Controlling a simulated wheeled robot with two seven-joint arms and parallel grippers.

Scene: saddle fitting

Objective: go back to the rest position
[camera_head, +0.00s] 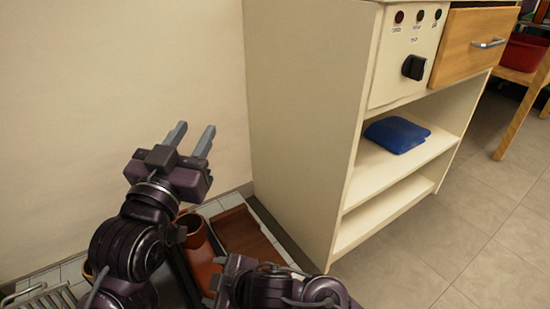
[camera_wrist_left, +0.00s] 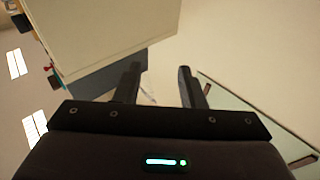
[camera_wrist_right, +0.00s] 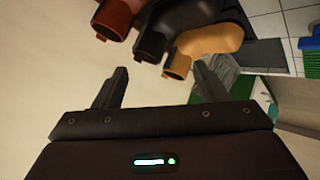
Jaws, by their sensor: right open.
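My left gripper (camera_head: 191,138) points up in front of the bare wall in the head view. Its two fingers are apart with nothing between them, as the left wrist view (camera_wrist_left: 158,74) also shows. My right arm comes in low in the head view, where I cannot make out its fingers clearly. In the right wrist view my right gripper (camera_wrist_right: 160,74) is open and empty.
A cream cabinet (camera_head: 300,120) stands right of my arms, with a black knob (camera_head: 413,67), a wooden drawer (camera_head: 475,45) and a blue folded item (camera_head: 396,134) on its shelf. The floor (camera_head: 450,235) at right is clear.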

